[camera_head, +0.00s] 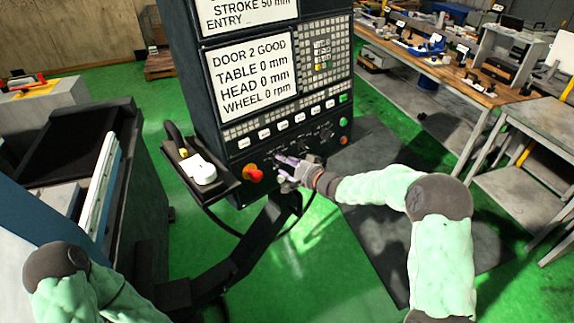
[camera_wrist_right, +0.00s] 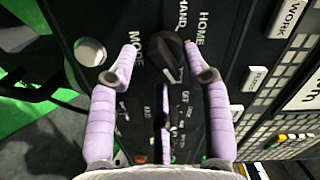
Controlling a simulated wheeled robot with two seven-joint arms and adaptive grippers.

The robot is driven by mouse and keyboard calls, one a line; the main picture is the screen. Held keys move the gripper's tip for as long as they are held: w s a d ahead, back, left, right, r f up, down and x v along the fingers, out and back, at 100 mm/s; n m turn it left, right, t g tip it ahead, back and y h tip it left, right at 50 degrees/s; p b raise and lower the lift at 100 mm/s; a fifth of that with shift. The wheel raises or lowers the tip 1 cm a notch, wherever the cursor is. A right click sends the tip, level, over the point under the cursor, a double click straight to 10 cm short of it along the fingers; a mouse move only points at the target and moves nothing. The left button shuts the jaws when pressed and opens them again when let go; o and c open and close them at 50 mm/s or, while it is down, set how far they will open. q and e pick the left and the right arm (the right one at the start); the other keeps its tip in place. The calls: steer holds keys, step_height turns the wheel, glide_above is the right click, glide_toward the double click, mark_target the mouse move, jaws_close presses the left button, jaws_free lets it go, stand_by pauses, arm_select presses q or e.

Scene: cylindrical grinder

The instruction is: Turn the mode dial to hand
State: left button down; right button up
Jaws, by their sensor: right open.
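The mode dial (camera_wrist_right: 165,52) is a black knob on the machine's control panel, with the labels MODE, HAND and HOME around it in the right wrist view. My right gripper (camera_wrist_right: 162,66) is open, with one purple finger on each side of the dial. A gap shows between the dial and each fingertip; I cannot tell whether either touches. Which label the dial points at is unclear. In the head view my right gripper (camera_head: 284,166) is at the lower panel and hides the dial. My left arm shows at lower left, but its gripper is out of view.
A red emergency button (camera_head: 253,173) sits just left of my right gripper. A side tray (camera_head: 222,187) holds a white handset (camera_head: 196,168). More knobs and buttons lie to the right on the panel. A cluttered workbench (camera_head: 440,68) stands at upper right.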

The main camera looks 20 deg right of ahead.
jaws_close()
steer(key=shift+n, duration=0.3)
steer(key=shift+a+r+n+t+h+b, duration=0.1)
steer(key=shift+n+h+b, duration=0.1)
steer(key=shift+n+b, duration=2.8)
steer(key=shift+a+r+n+t+h+b, duration=0.15)
steer(key=shift+n+b, duration=1.4)
steer(key=shift+n, duration=3)
steer(key=shift+r+n+t+h+b, duration=0.1)
steer(key=shift+n+h+b, duration=0.15)
steer(key=shift+n+b, duration=2.75)
steer(key=shift+n+p, duration=0.7)
steer(key=shift+n, duration=0.15)
